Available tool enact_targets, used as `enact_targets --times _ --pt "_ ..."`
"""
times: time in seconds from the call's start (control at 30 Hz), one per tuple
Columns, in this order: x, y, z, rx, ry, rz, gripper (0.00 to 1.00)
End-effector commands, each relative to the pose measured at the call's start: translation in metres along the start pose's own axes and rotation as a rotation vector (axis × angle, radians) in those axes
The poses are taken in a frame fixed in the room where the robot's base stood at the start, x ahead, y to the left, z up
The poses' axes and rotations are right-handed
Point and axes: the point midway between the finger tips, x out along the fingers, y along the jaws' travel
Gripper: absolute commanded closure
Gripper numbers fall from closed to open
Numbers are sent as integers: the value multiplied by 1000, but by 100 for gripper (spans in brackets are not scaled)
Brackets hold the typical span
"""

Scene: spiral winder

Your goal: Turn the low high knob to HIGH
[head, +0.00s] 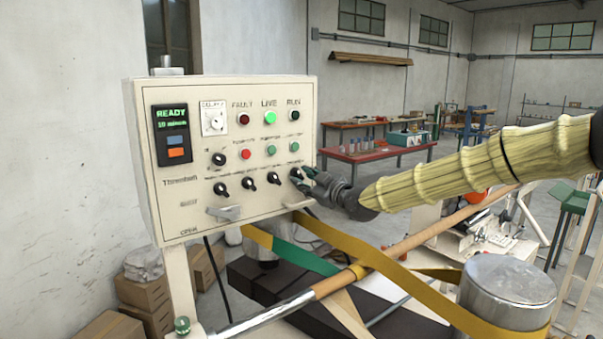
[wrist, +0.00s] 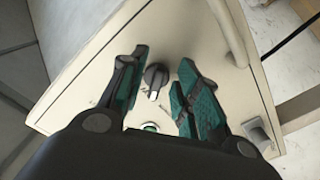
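The control panel (head: 270,95) is a cream box with lamps, buttons and black knobs. A black knob (head: 296,174) at the right end of its lower knob row is beside my gripper (head: 306,184). In the wrist view a black knob (wrist: 156,75) with a white pointer stands between the teal-padded fingers of my gripper (wrist: 164,62). The fingers are open, one on each side, with gaps to the knob. The pointer faces the bottom of the wrist picture. The small lettering around the knob is too blurred to read, so I cannot tell its LOW or HIGH side.
Other black knobs (head: 248,178) sit left in the same row. A metal lever handle (head: 224,213) is on the panel below. A yellow and green belt (head: 310,258), a brown bar (head: 425,236) and a metal roller (head: 508,285) lie below my arm.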

Motion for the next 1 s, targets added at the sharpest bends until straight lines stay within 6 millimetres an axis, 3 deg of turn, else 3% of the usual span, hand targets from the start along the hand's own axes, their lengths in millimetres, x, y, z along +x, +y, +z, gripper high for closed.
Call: enact_targets --times 0.17,0.6,0.63,0.77,1.0 --pt "10 3 -8 -3 4 5 68" --pt "23 1 -1 0 2 1 68" --pt "23 2 -1 0 2 1 70" --pt "23 2 -2 0 3 2 93" --pt "23 3 -4 4 6 4 94"
